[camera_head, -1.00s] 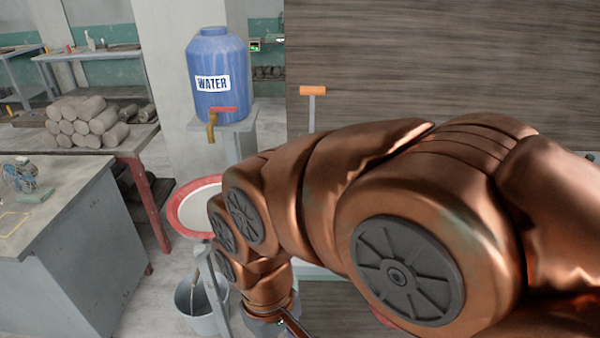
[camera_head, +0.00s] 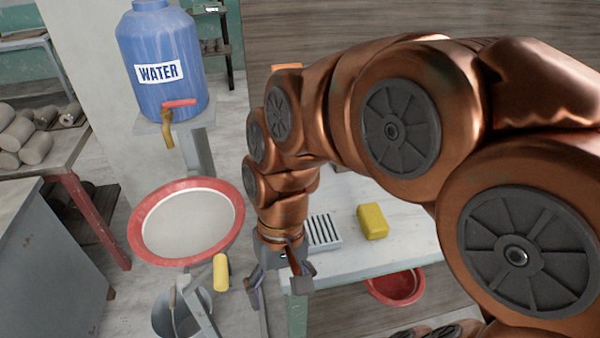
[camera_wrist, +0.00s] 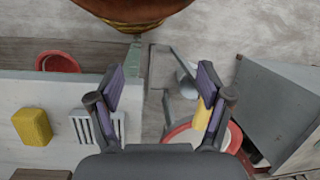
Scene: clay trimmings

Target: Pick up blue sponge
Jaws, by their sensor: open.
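I see no blue sponge in either current view. A yellow block that looks like a sponge (camera_head: 372,221) lies on a pale table (camera_head: 350,262), right of my gripper (camera_head: 280,284). The block also shows at the left of the wrist view (camera_wrist: 32,126). My gripper points down by the table's left end, its fingers spread and empty. In the wrist view the gripper (camera_wrist: 162,84) has a clear gap between its fingers, with floor and the table's end below.
A grey slotted rack (camera_head: 323,231) lies on the table beside my gripper. Left are a red-rimmed basin (camera_head: 137,235), a yellow cylinder (camera_head: 220,272), a metal bucket (camera_head: 165,318) and a blue water barrel (camera_head: 165,100). A red bowl (camera_head: 400,285) sits below the table.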

